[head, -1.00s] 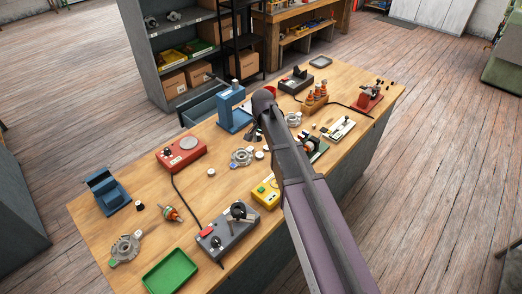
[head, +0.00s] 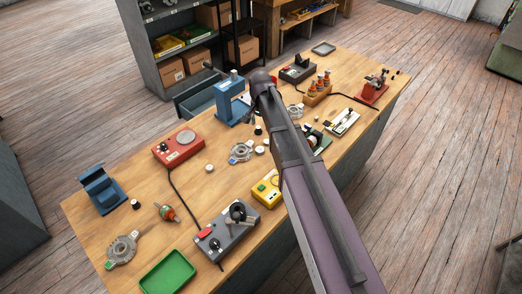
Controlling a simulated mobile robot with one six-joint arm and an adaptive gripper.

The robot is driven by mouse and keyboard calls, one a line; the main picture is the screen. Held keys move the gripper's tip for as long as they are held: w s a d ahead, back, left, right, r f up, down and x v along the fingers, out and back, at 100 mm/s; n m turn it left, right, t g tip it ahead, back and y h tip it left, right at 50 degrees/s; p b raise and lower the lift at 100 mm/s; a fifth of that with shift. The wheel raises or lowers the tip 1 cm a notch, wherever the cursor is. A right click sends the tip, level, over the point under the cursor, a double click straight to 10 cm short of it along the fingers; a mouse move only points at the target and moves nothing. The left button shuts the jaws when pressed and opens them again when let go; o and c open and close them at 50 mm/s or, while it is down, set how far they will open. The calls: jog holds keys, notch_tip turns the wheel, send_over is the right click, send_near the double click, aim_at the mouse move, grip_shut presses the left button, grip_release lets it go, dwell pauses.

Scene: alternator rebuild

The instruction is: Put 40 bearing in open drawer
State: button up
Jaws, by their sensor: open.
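An open grey drawer (head: 192,103) sticks out past the bench's back edge, left of the blue press (head: 229,99); little of its inside shows. Small pale round pieces lie on the bench: one (head: 209,168) in the middle and another (head: 260,150) right of a silver housing (head: 241,152). My gripper (head: 250,116) is open beside the press, mostly hidden by my arm. I cannot see anything between its fingers.
A red unit (head: 180,147), a yellow box (head: 267,188), a grey unit with a cable (head: 228,230) and a green tray (head: 167,272) stand on the wooden bench. Grey shelving (head: 147,57) stands behind.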

jog(key=shift+f, duration=0.1)
jog(key=b, duration=0.9)
send_over(260, 149)
notch_tip(260, 149, down, 8)
jog(key=shift+s+d+f, duration=0.1)
jog(key=shift+f, duration=0.15)
jog(key=shift+f, duration=0.1)
jog(key=shift+f+b, duration=2.45)
jog(key=shift+f, duration=0.05)
grip_shut()
jog(key=shift+r, duration=0.15)
